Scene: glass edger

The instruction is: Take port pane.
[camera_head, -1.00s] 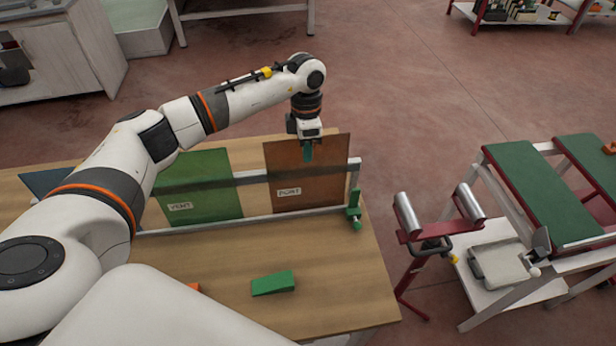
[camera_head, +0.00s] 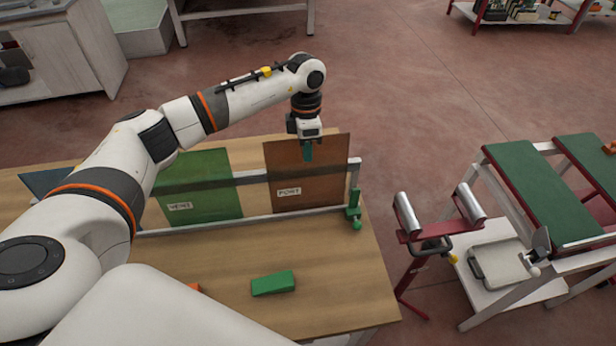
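The port pane (camera_head: 307,182) is a brown upright sheet with a white label reading PORT. It stands in a metal rack (camera_head: 255,176) on the wooden table, at the rack's right end. My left gripper (camera_head: 308,152) points down at the top edge of this pane, with a teal finger in front of its face. The finger looks to be against the pane; a second finger is hidden behind it, so I cannot tell whether it grips. My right gripper is not in view.
A green labelled pane (camera_head: 200,188) stands left of the port pane, and a blue one (camera_head: 48,181) is partly behind my arm. A green block (camera_head: 273,284) lies on the table front. A red roller stand (camera_head: 432,236) and green-topped benches (camera_head: 540,190) are at right.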

